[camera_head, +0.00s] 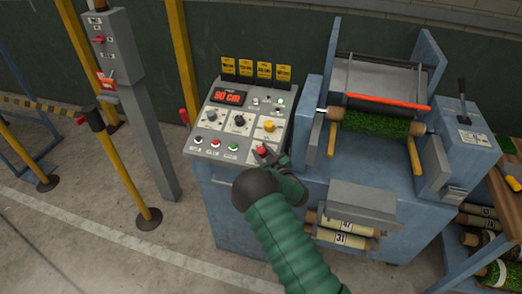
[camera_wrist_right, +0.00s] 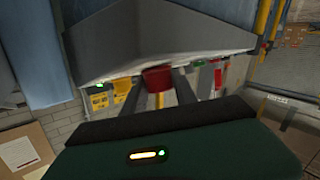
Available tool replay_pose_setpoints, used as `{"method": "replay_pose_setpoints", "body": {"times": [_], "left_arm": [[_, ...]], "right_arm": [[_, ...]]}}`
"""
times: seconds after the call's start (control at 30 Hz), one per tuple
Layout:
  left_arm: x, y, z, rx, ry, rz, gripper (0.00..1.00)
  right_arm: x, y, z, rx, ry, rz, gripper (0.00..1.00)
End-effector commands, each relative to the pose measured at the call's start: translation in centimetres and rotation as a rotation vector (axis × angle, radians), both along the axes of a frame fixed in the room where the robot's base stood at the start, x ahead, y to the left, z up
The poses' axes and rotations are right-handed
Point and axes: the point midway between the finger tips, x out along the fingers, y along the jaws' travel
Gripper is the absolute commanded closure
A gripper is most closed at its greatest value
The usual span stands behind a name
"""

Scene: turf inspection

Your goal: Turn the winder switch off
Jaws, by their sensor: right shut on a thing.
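My right gripper (camera_head: 266,154) is at the panel's lower right corner, shut on a red knob (camera_head: 262,149). In the right wrist view the red knob (camera_wrist_right: 158,78) sits between the two dark fingers (camera_wrist_right: 160,95). The fingers and wrist partly hide the knob's base. The panel's labels are too small to read, so I cannot tell which control is named winder or how it is set. My left gripper is not in view.
An orange-yellow knob (camera_head: 269,125) is just above the red one; black dials (camera_head: 238,120) and small buttons (camera_head: 215,143) are to the left. A turf roller (camera_head: 376,123) and a lever box (camera_head: 465,140) stand right. A grey post (camera_head: 140,120) stands left.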

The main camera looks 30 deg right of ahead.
Motion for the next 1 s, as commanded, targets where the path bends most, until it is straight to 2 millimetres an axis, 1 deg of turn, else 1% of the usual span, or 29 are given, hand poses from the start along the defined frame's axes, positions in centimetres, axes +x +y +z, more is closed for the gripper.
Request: {"method": "replay_pose_setpoints", "body": {"times": [0.07,0.3,0.6,0.8,1.0], "left_arm": [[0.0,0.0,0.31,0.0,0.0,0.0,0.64],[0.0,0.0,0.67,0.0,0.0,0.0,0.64],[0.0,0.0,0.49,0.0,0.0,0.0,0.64],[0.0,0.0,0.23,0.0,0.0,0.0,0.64],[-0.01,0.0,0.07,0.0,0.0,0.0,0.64]], "right_arm": [[-0.18,-0.34,-0.1,-0.015,0.023,0.063,1.0],[-0.1,-0.42,-0.06,-0.068,0.082,0.278,1.0],[-0.01,-0.44,-0.15,-0.126,0.147,0.521,1.0],[0.03,-0.45,-0.15,-0.154,0.179,0.634,1.0],[0.05,-0.4,-0.12,-0.168,0.197,0.701,1.0]]}}
